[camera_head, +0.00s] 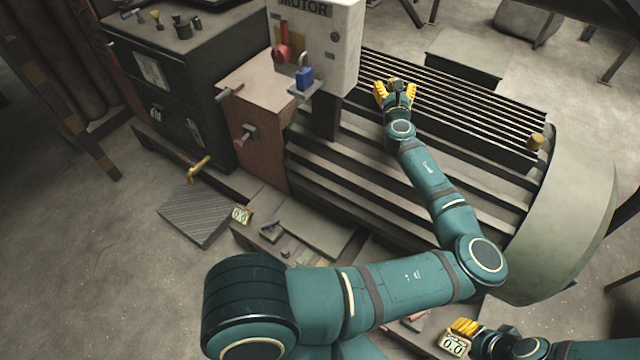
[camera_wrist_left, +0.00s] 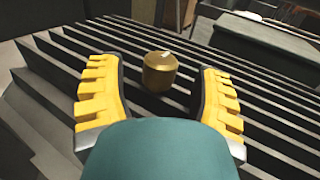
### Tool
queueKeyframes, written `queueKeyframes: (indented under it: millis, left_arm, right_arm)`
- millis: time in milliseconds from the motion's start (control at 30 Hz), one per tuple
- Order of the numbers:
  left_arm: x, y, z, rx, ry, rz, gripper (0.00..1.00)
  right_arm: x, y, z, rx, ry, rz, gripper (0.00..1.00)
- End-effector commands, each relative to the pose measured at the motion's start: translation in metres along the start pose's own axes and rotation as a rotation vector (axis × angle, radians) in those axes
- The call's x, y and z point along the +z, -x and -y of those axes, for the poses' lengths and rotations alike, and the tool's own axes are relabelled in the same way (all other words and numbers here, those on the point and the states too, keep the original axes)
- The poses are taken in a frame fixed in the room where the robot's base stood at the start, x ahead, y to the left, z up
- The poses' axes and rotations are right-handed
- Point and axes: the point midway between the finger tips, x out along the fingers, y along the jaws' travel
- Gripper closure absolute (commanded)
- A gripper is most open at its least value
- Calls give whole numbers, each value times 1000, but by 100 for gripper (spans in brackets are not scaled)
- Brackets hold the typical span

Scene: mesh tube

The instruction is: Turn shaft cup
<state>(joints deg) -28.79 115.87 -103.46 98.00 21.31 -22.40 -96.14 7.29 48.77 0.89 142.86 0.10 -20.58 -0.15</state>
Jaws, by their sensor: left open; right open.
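A brass cylindrical cup (camera_wrist_left: 160,71) with a small pale mark on its top stands on the slatted machine top in the left wrist view. My left gripper (camera_head: 395,90) is open over the slats, also seen in the left wrist view (camera_wrist_left: 154,90). Its yellow fingers stand on either side of the cup, with gaps on both sides. In the head view the gripper mostly hides that cup. Another brass cup (camera_head: 535,142) stands at the right end of the slats, away from both grippers. My right gripper (camera_head: 470,330) is open, low at the bottom right, its fingers partly hidden.
A grey MOTOR box (camera_head: 345,45) with a red lever (camera_head: 282,52) and a blue part (camera_head: 304,78) stands left of the slats. A dark cabinet (camera_head: 185,85) is at upper left. A small numbered plate (camera_head: 454,343) is beside my right gripper.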

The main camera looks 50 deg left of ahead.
Motion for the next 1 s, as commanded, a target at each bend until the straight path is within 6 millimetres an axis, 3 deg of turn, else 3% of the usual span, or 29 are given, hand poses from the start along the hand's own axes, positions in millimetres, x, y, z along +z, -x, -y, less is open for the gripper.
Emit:
queueKeyframes:
  millis: [633,1000]
  left_arm:
    - [1,118,1,-5,1,2,35]
    - [-39,115,-57,131,139,-119,35]
  right_arm:
    - [1,-7,-3,0,0,0,53]
    - [0,2,1,0,0,0,53]
